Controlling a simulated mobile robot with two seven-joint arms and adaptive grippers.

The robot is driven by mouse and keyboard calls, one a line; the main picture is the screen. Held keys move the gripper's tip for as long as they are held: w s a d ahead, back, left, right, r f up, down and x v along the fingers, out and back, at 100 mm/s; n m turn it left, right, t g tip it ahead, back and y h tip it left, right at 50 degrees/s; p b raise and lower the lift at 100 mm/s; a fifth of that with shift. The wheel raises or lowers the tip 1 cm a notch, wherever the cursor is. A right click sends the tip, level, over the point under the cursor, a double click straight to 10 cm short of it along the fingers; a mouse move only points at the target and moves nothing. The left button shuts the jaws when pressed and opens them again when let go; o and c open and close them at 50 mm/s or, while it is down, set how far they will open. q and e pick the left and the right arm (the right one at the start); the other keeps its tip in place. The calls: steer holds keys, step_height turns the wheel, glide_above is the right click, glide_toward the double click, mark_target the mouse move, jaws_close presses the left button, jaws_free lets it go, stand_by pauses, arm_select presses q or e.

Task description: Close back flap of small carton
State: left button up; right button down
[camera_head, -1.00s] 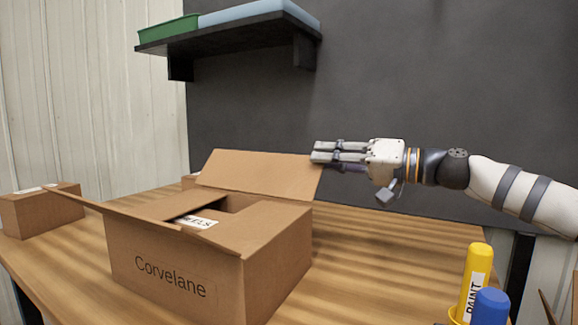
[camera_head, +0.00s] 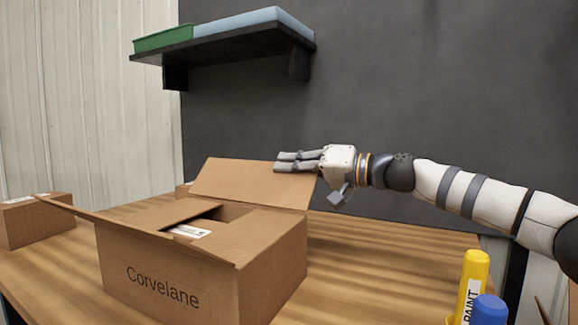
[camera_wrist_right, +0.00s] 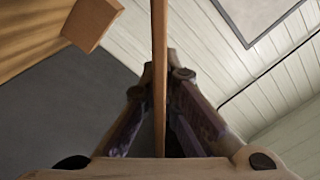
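The small carton (camera_head: 275,258), printed "Corvelane", stands on the wooden table. Its back flap (camera_head: 235,180) stands up and leans back, unfolded. My right gripper (camera_head: 278,161) is at the upper right edge of this flap, its fingers pointing left. In the right wrist view the flap shows edge-on as a thin brown strip (camera_wrist_right: 160,40) between the two fingers (camera_wrist_right: 164,75). The fingers are close together with a narrow gap around the strip; firm contact is not clear. A side flap (camera_head: 85,212) sticks out to the left. My left gripper is out of view.
Another carton (camera_head: 35,222) stands at the left of the table (camera_head: 375,265). A yellow paint marker (camera_head: 471,285) and a blue one (camera_head: 488,309) stand at front right. A wall shelf (camera_head: 225,46) is above.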

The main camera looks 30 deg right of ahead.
steer(key=a+n, duration=0.1)
steer(key=s+r+n, duration=0.1)
steer(key=n, duration=0.1)
steer(key=shift+s+a+r, duration=0.1)
steer(key=shift+a+r, duration=0.2)
steer(key=shift+a, duration=0.1)
steer(key=shift+s+a+r+n, duration=0.25)
steer(key=shift+a+n, duration=0.2)
steer(key=shift+n, duration=0.25)
steer(key=shift+s+a+r+n, duration=0.1)
steer(key=shift+s+a+n, duration=0.25)
steer(key=shift+n, duration=0.35)
steer(key=shift+s+a+r+n, duration=0.25)
steer(key=shift+a+n, duration=0.25)
steer(key=shift+n, duration=0.2)
steer(key=c, duration=2.3)
jaws_free()
steer(key=o, duration=0.5)
steer(key=shift+c, duration=0.2)
steer(key=shift+s, duration=0.1)
steer(key=v, duration=1.2)
